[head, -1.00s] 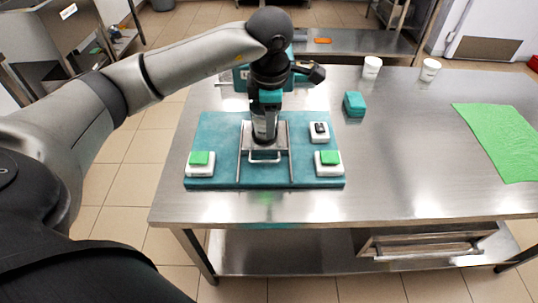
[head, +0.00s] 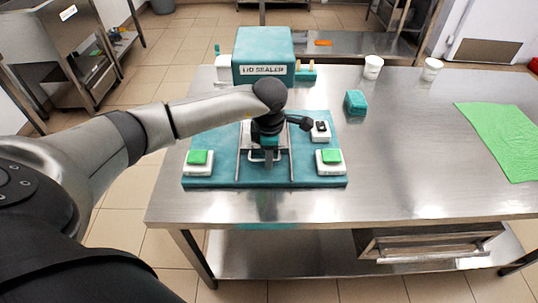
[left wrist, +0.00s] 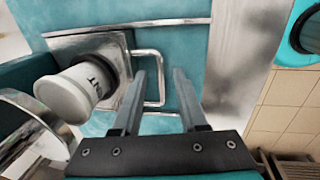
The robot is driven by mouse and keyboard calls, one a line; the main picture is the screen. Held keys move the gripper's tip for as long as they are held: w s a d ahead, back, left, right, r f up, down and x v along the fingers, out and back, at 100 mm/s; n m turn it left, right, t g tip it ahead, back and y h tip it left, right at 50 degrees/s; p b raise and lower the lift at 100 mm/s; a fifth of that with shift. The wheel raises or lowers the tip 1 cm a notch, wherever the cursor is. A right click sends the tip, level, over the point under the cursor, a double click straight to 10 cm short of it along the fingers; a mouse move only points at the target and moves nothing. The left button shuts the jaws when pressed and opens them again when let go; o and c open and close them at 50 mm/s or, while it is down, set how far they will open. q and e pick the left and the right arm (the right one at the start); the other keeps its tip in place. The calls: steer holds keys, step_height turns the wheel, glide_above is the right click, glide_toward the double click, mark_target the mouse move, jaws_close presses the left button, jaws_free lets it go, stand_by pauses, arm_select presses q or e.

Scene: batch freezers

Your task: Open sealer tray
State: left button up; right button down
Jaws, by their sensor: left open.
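The teal lid sealer (head: 262,57) stands on the table with its base plate (head: 215,140) toward me. A metal tray (left wrist: 112,50) lies between two rails on the plate. A white cup (left wrist: 72,95) with dark lettering sits in the tray's round opening; in the head view my arm hides it. The tray's wire handle (head: 258,157) points to the front; it also shows in the left wrist view (left wrist: 162,80). My left gripper (head: 268,160) is open and points down at the handle. In the left wrist view the handle's outer bar appears between its fingers (left wrist: 160,75); I cannot tell the exact depth.
Green buttons on white boxes sit at the plate's front left (head: 198,158) and right (head: 330,156) corners. A teal block (head: 355,102), two white cups (head: 372,67) and a green cloth (head: 503,138) lie to the right.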

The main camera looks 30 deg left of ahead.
arm_select(q)
steer(key=shift+f, duration=0.1)
jaws_close()
stand_by(0.3)
stand_by(1.1)
